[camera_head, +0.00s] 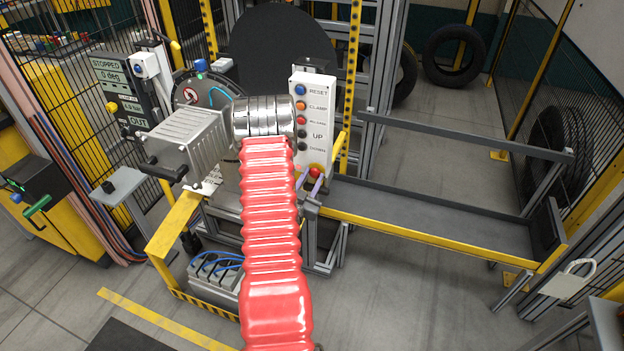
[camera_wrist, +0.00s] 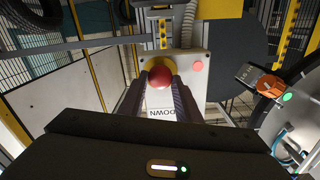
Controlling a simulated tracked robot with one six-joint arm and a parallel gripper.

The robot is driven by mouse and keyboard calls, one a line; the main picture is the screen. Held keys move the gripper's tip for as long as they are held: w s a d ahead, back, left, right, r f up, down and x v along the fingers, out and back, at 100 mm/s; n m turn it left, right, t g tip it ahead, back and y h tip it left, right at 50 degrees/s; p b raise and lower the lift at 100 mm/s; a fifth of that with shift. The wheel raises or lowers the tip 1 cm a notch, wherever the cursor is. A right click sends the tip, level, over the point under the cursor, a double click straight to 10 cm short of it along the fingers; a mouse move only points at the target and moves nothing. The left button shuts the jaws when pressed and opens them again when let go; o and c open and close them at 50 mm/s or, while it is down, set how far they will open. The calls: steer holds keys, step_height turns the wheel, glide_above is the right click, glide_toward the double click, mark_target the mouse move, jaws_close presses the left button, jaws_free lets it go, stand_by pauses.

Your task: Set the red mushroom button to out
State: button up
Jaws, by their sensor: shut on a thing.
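The red mushroom button (camera_head: 315,172) sits at the bottom of a white control panel (camera_head: 314,92), on a yellow backing. It also shows in the wrist view (camera_wrist: 159,76) as a round red head between the two fingers. My gripper (camera_wrist: 160,82) is shut on the button head, one dark finger on each side of it. In the head view, my gripper's fingers (camera_head: 314,186) show beside the button, and my red-sleeved arm hides the panel's lower left side. I cannot tell from the frames whether the button is in or out.
Above the button are the panel's small buttons, including blue (camera_head: 300,90) and orange (camera_head: 300,105). A small pink-red disc (camera_wrist: 198,66) is beside the button in the wrist view. A yellow-edged frame (camera_head: 440,237) extends right. Clear floor (camera_head: 400,290) lies in front.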

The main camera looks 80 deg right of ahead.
jaws_close()
steer(key=shift+a, duration=0.1)
steer(key=shift+w+a, duration=0.1)
steer(key=shift+a, duration=0.9)
steer(key=o, duration=1)
jaws_free()
steer(key=shift+c, duration=0.2)
steer(key=shift+a, duration=0.1)
steer(key=w+a, duration=0.1)
steer(key=a, duration=1.2)
steer(key=shift+w+a, duration=0.15)
steer(key=shift+a, duration=0.15)
